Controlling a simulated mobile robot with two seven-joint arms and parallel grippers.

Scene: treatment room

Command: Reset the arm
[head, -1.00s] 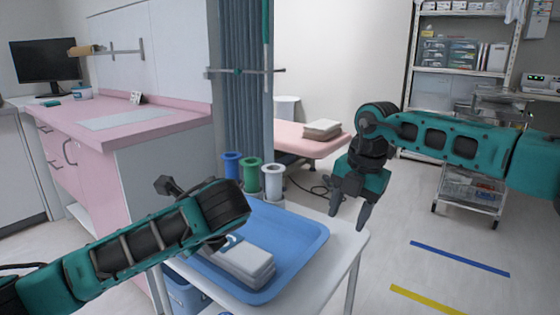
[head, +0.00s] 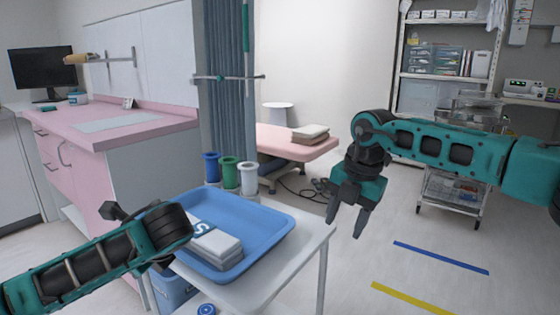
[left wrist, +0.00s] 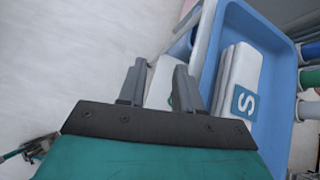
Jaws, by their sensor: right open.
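My right gripper (head: 345,226) is open and empty, pointing down over bare floor to the right of the white cart (head: 312,243). My left arm comes in from the lower left and ends at the left side of the blue tray (head: 283,226); its fingers cannot be made out in the head view. In the left wrist view my left gripper (left wrist: 160,66) has its fingers apart, beside the blue tray (left wrist: 207,50). White things show in the gap behind the fingers, and nothing appears gripped.
A white folded pack (head: 217,248) with a blue "S" label lies in the tray. Blue (head: 211,167), green (head: 229,173) and white (head: 248,178) spools stand behind it. A pink counter (head: 130,127) is at left, a pink bed (head: 285,144) behind.

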